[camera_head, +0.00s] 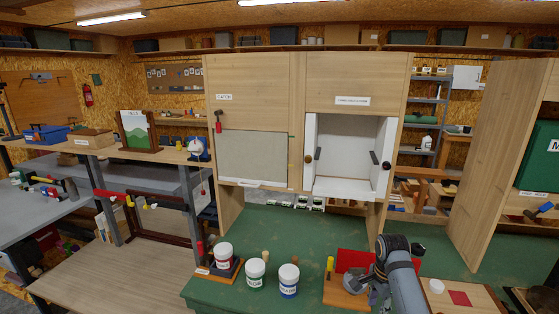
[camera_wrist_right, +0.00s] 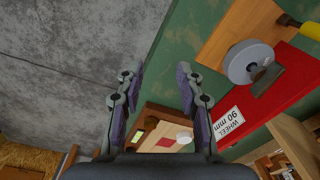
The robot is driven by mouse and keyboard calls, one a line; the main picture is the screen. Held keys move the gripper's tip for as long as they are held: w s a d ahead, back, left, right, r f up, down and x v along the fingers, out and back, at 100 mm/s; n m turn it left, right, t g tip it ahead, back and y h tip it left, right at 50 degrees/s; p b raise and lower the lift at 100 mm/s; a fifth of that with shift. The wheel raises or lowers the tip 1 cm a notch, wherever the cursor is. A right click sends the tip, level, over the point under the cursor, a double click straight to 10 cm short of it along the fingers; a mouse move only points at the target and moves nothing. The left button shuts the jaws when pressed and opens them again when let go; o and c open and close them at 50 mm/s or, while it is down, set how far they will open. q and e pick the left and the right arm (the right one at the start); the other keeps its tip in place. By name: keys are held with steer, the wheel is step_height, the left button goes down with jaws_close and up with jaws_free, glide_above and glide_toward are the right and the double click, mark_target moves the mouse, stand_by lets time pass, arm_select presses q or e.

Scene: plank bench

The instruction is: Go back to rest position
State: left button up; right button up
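My right arm (camera_head: 402,275) comes in from the bottom right of the head view, over the green bench top. Its gripper's fingers cannot be made out clearly there. In the right wrist view my right gripper (camera_wrist_right: 159,75) is open, its two purple-padded fingers spread apart with nothing between them. Below it lie grey floor and the edge of the green bench. My left arm and left gripper show in neither view.
White tubs (camera_head: 255,272) stand on the green bench (camera_head: 310,245) left of my arm. A red plate labelled "WHEEL 90 mm" (camera_wrist_right: 265,115) and a grey wheel (camera_wrist_right: 247,62) lie near the right gripper. An open white-lined cabinet (camera_head: 345,185) stands behind, with wooden panels on both sides.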

steer(key=s+a+f+n+t, duration=0.1)
steer(key=s+f+n, duration=0.3)
steer(key=s, duration=0.3)
steer(key=s+a+f+n+t, duration=0.1)
steer(key=s+f+n, duration=0.35)
steer(key=s, duration=0.25)
steer(key=s+a+r+n+t, duration=0.15)
steer(key=s+r+n, duration=0.25)
steer(key=s+n, duration=0.6)
steer(key=s+d+f+m+g+b, duration=0.1)
steer(key=s+f+b, duration=0.2)
steer(key=f, duration=1.4)
steer(key=s+d+f+m+g+b, duration=0.1)
steer(key=s+d+f+b, duration=0.15)
steer(key=f, duration=1.45)
arm_select(q)
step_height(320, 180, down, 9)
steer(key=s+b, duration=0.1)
steer(key=b, duration=0.2)
arm_select(e)
steer(key=s+f, duration=1.7)
steer(key=shift+s+f+g, duration=0.2)
steer(key=shift+g, duration=0.15)
